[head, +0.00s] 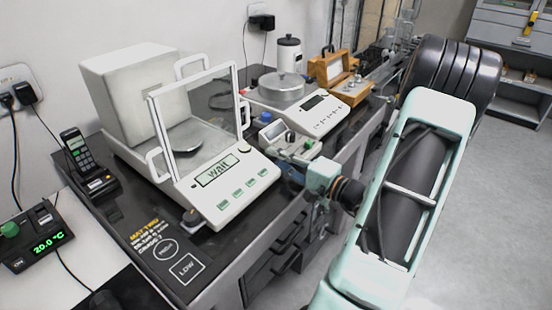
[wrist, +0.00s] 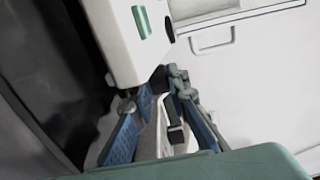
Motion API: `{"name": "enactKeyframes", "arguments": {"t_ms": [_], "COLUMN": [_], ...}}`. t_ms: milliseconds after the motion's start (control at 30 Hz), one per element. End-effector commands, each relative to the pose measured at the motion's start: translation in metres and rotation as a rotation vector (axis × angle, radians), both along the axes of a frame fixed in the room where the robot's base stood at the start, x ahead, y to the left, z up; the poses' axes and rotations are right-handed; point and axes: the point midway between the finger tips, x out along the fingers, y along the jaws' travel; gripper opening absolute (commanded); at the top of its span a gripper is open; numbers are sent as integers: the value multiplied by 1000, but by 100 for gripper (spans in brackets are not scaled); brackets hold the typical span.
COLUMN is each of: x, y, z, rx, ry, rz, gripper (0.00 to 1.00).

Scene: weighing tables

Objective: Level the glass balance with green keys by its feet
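The glass balance with green keys (head: 208,208) stands on a dark table mat in the head view, its display (head: 217,170) reading "Wait". A front foot (head: 193,221) shows at its near left corner. In the wrist view the balance's white body (wrist: 115,40), with one green key (wrist: 141,22), fills the upper left. My gripper (wrist: 153,92) is just below that body's corner, its blue-padded fingers apart. The foot at this corner is mostly hidden; I cannot tell whether the fingers touch it. In the head view my gripper (head: 290,172) is beside the balance's right side, partly hidden.
A second white balance (head: 318,112) with a round pan stands behind to the right. A handset (head: 77,150) and a green temperature readout (head: 48,243) are at the left. Drawers (head: 270,265) lie below the table edge. Floor on the right is clear.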

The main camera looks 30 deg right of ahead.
Motion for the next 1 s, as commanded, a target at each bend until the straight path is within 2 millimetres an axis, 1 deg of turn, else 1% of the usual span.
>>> {"name": "enactKeyframes", "arguments": {"t_ms": [33,133,167,433,533,667,900,1000], "x": [0,0,0,-1,-8,-28,-77,-93], "y": [0,0,0,-1,-4,-11,-27,-32], "z": [1,0,0,0,0,0,0,0], "rx": [-1,0,0,0,0,1,0,1], "ry": [-1,-1,-1,0,1,1,1,1], "rz": [1,1,1,0,-2,-4,-4,-2], "gripper": [20,31,32,32,32,32,32,32]}}
